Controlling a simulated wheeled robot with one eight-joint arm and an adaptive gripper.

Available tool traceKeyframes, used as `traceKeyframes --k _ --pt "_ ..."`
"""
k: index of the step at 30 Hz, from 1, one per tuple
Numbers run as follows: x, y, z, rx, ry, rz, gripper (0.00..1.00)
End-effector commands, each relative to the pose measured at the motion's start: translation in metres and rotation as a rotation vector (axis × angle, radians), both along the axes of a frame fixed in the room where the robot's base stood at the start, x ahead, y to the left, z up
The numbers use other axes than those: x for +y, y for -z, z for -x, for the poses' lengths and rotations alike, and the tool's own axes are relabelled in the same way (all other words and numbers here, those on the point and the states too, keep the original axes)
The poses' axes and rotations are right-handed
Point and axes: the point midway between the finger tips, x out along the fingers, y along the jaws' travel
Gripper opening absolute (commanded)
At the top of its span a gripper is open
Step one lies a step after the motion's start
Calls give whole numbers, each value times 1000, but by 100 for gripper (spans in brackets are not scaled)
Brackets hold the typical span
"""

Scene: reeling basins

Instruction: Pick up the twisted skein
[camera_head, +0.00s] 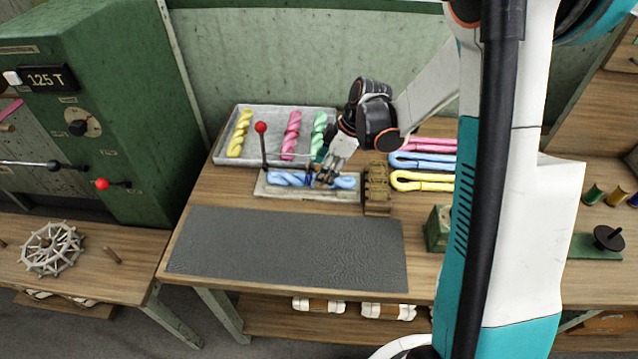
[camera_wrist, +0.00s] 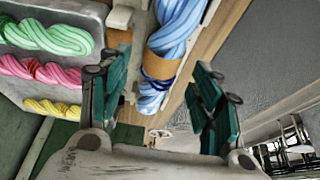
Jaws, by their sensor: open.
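A blue twisted skein (camera_head: 288,179) lies lengthwise on a pale narrow fixture (camera_head: 262,190) on the wooden table. In the wrist view this blue skein (camera_wrist: 178,25) runs between my gripper's fingers, with a tan band around its middle. My gripper (camera_head: 328,176) is over the skein, pointing down, and hides part of it in the head view. In the wrist view my gripper (camera_wrist: 158,78) is open, with one green-padded finger on each side of the skein. I cannot tell whether the fingers touch it.
A grey tray (camera_head: 226,150) behind holds yellow, pink and green twisted skeins. A red-knobbed lever (camera_head: 261,128) stands left of my gripper, a brown block (camera_head: 377,190) right. Folded pink, blue and yellow skeins lie farther right. A dark mat (camera_head: 290,245) in front is clear.

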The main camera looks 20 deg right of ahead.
Motion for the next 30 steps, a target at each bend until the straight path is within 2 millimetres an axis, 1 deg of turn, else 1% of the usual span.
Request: traceKeyframes --k 1,5,7,13,19,20,22,23,30 --pt "2 12 1 0 -1 0 58" --pt "8 27 -2 -1 -2 0 58" --pt "9 30 -2 0 -1 0 58" --pt "9 29 -2 0 0 0 58" --pt "9 29 -2 0 0 0 13" --pt "9 29 -2 0 0 0 10" --pt "9 29 -2 0 0 0 10" --pt "9 29 -2 0 0 0 6" --pt "9 27 -2 0 0 0 6"
